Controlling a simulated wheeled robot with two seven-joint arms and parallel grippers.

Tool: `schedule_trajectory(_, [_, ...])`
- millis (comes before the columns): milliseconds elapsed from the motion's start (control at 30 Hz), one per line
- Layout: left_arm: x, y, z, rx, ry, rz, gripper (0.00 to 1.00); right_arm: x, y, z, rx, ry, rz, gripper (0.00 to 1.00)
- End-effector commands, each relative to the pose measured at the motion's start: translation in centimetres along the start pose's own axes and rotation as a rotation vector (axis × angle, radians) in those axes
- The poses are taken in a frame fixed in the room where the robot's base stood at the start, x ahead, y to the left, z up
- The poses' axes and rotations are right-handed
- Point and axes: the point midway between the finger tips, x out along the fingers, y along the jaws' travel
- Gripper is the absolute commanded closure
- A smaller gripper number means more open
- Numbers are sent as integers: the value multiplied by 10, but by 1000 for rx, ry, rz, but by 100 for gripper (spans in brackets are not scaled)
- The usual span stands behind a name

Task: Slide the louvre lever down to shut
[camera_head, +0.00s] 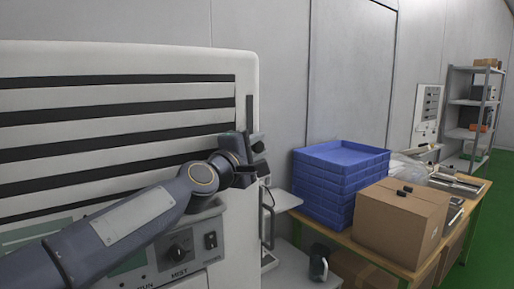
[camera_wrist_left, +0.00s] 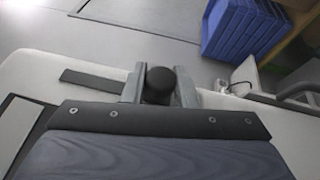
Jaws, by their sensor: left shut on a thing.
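The louvre panel (camera_head: 110,115) is a white front with wide horizontal slats and dark gaps between them, at the left in the head view. A dark vertical slot (camera_head: 249,112) runs beside the slats; in the wrist view the slot (camera_wrist_left: 92,80) shows at the left of the fingers. The black round lever knob (camera_wrist_left: 157,84) sits between the two grey fingers of my left gripper (camera_wrist_left: 161,92). My left gripper (camera_head: 255,150) is shut on the knob near the panel's right edge, below the visible part of the slot. My forearm hides part of the panel. My right gripper is not in view.
Below my wrist are a control face with a black dial (camera_head: 179,250) and a small switch (camera_head: 210,240). To the right, a table holds stacked blue trays (camera_head: 325,190) and a cardboard box (camera_head: 400,225). A grey shelf (camera_head: 470,103) stands farther back by green floor.

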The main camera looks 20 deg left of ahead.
Motion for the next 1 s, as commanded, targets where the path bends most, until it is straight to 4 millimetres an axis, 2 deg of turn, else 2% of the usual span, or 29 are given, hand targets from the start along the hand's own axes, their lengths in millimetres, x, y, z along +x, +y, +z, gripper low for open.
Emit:
schedule_trajectory(33, [0, 1, 0, 0, 0, 0, 100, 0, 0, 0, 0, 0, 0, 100])
schedule_trajectory(67, [0, 1, 0, 0, 0, 0, 73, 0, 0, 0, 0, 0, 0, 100])
schedule_trajectory(200, [0, 1, 0, 0, 0, 1, 54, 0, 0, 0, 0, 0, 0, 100])
schedule_trajectory(567, [-6, 0, 0, 1, 0, 2, 53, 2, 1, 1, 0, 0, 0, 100])
schedule_trajectory(900, [-60, 0, 0, 1, 1, 3, 53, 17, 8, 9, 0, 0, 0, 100])
schedule_trajectory(1000, [-71, 0, 0, 1, 1, 2, 53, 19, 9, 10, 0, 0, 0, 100])
